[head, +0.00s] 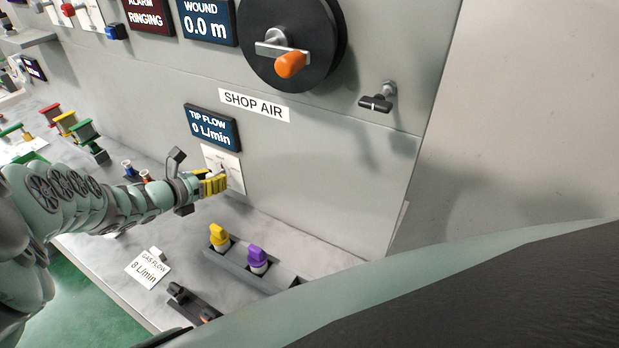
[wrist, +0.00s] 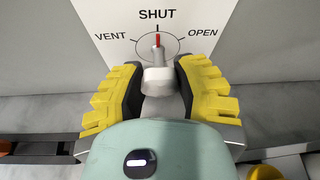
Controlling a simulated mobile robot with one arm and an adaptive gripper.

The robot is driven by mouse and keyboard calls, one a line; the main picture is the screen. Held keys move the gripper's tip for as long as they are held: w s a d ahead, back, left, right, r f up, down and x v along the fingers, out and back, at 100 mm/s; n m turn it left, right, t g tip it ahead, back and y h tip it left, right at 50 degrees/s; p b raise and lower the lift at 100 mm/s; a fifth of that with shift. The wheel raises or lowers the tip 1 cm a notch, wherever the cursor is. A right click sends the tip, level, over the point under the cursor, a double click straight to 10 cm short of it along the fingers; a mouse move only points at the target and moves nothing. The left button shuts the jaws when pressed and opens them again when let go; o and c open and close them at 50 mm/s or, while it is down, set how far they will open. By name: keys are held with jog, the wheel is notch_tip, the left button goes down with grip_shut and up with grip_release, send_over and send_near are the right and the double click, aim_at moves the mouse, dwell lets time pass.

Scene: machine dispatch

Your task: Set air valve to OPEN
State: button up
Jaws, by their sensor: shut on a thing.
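The air valve's white plate (wrist: 103,14) shows in the wrist view with the words VENT at left, SHUT at top and OPEN at right. The grey valve handle (wrist: 157,78) has a red pointer mark that points straight up at SHUT. My gripper (wrist: 160,68) has its yellow pads on both sides of the handle and is shut on it. In the head view my gripper (head: 216,184) meets the plate (head: 233,167) on the wall, hiding much of the handle. The tip flow display (head: 211,127) above reads 0 L/min.
A yellow-topped piece (head: 218,236) and a purple-topped piece (head: 258,258) stand in a grey rack below right of my gripper. A gas flow card (head: 148,268) lies on the bench. A black crank wheel (head: 325,55) and a small black tap (head: 376,103) are higher on the wall.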

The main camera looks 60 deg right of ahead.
grip_shut()
jog(key=shift+r+t+p, duration=0.15)
jog(key=shift+t+p, duration=0.15)
jog(key=shift+p, duration=0.35)
jog(key=shift+m+p, duration=0.6)
jog(key=shift+p, duration=0.05)
jog(key=shift+m+t+p, duration=0.4)
jog(key=shift+m+t, duration=0.6)
jog(key=shift+m, duration=0.2)
jog(key=shift+s+f+m+t, duration=0.2)
jog(key=shift+m+t, duration=0.1)
jog(key=shift+m, duration=0.1)
jog(key=m+b, duration=0.1)
jog(key=m+t+b, duration=0.1)
jog(key=b, duration=0.1)
jog(key=shift+w+f+m+t+b, duration=0.1)
jog(key=shift+f+m+t+b, duration=0.1)
jog(key=shift+m+t+b, duration=0.1)
jog(key=shift+r+m+t+b, duration=0.15)
jog(key=shift+m+t+b, duration=0.15)
jog(key=shift+m+b, duration=0.4)
